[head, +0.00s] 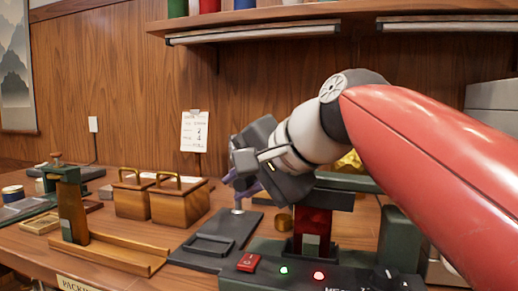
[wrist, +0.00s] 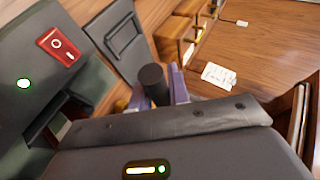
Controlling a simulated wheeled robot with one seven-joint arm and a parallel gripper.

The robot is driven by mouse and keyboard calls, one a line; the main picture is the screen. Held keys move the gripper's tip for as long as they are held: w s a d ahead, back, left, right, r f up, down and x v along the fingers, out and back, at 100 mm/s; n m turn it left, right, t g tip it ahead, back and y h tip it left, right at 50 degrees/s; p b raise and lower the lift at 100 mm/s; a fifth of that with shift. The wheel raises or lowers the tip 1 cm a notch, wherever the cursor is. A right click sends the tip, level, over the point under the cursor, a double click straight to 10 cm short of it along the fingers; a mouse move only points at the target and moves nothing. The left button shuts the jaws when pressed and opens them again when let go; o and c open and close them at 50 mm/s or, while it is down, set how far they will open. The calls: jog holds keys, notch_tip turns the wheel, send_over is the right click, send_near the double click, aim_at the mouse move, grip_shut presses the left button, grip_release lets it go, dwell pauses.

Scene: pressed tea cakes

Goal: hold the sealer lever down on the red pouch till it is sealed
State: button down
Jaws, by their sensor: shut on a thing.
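The red pouch (head: 312,222) stands upright at the sealer, its top edge right under the dark upper bar (head: 333,199); I cannot tell from here how tightly the bar presses. The sealer body (head: 262,283) has a red switch, a lit green lamp (head: 283,269) and a lit red lamp (head: 319,275). My gripper (head: 241,183) is left of the pouch, its purple fingers low over the grey plate. In the wrist view my gripper (wrist: 160,92) is shut on a dark round grip, the sealer lever (wrist: 152,78). Most of the lever is hidden by my wrist.
A grey plate (head: 205,257) lies left of the sealer. A shelf (head: 270,18) hangs above. A small gold cylinder (head: 284,223) is beside the pouch.

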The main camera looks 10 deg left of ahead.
jog(key=shift+w+d+f+h, duration=0.15)
jog(key=shift+f+h, duration=0.25)
jog(key=shift+f, duration=0.8)
jog(key=c, duration=1.3)
grip_release()
jog(key=shift+d, duration=0.1)
jog(key=shift+r, duration=0.15)
jog(key=v, duration=0.8)
jog(key=shift+p, duration=0.3)
